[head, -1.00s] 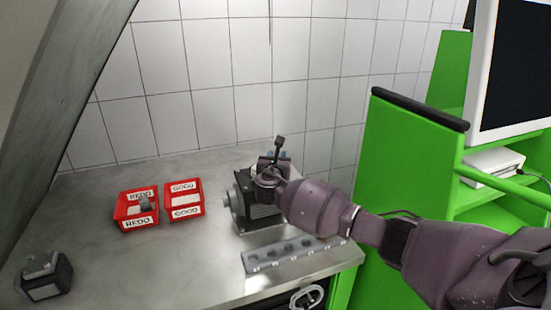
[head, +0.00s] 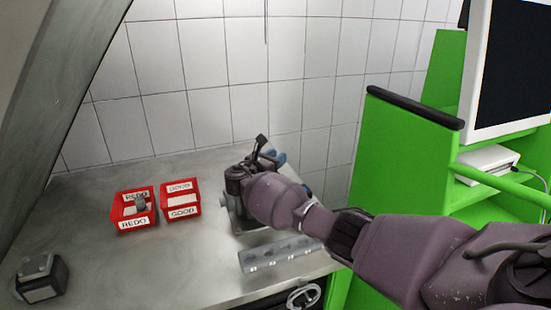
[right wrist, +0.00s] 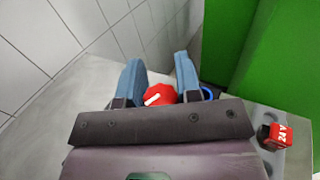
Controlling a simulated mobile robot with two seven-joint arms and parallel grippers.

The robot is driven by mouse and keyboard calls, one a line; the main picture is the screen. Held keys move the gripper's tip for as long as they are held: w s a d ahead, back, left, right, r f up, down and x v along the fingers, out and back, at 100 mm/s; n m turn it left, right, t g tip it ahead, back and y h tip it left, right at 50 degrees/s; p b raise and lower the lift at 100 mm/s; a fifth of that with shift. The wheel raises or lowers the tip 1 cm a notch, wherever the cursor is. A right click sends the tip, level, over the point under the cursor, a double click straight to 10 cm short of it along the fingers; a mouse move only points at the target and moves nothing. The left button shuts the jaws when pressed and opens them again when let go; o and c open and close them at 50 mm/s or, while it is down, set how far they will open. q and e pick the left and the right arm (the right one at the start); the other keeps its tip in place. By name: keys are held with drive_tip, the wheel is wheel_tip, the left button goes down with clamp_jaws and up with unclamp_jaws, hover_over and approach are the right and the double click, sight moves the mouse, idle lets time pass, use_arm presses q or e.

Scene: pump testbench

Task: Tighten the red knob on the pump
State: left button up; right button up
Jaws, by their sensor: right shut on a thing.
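The red knob (right wrist: 160,95) shows in the right wrist view, between the two blue fingers of my right gripper (right wrist: 158,72), which is shut on it. A pale mark shows on the knob. In the head view, the blue fingertips of my right gripper (head: 278,158) show behind my wrist, and the knob is hidden. The pump (head: 234,214) stands on the metal bench, mostly covered by my right arm. My left gripper is not in view.
Two red bins, marked REDO (head: 134,222) and GOOD (head: 183,212), stand left of the pump. A grey holder strip (head: 262,262) lies in front. A dark block (head: 40,278) sits at the far left. A green cabinet (head: 395,150) stands on the right. A red 24V part (right wrist: 275,137) is at right in the wrist view.

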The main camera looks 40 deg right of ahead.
drive_tip(key=shift+d+r, duration=0.1)
drive_tip(key=o, duration=0.9)
drive_tip(key=b+v, duration=0.1)
drive_tip(key=v, duration=1)
drive_tip(key=shift+w+d+m, duration=0.1)
drive_tip(key=shift+m, duration=0.2)
